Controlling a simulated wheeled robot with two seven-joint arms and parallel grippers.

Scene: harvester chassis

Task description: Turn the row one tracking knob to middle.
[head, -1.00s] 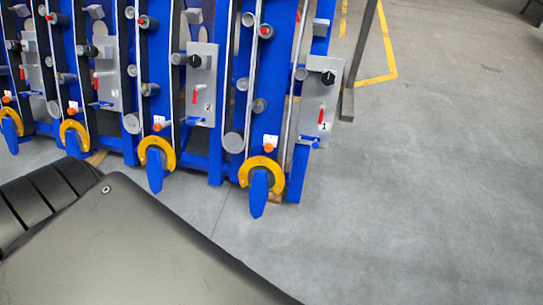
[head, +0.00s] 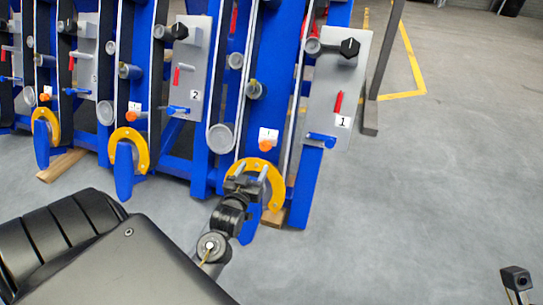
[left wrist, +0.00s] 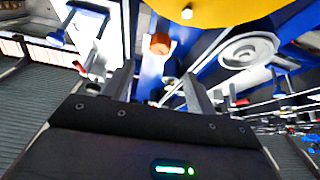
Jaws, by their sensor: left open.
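The row one panel (head: 332,90) is the grey plate marked 1 at the right end of the machine in the head view. A black knob (head: 349,47) sits near its top, with a red lever and a blue handle below; its exact setting is too small to read. My left gripper (head: 251,170) is open and empty, low in front of the yellow ring of the rightmost row, below and left of the panel. In the left wrist view its fingers (left wrist: 158,88) stand apart, with an orange knob (left wrist: 160,43) beyond them. The black knob cannot be made out there.
The yellow ring (head: 275,187) and an orange knob (head: 265,145) are close to my left gripper. A second panel (head: 190,65), marked 2, stands to the left. A dark post (head: 384,60) rises right of panel 1.

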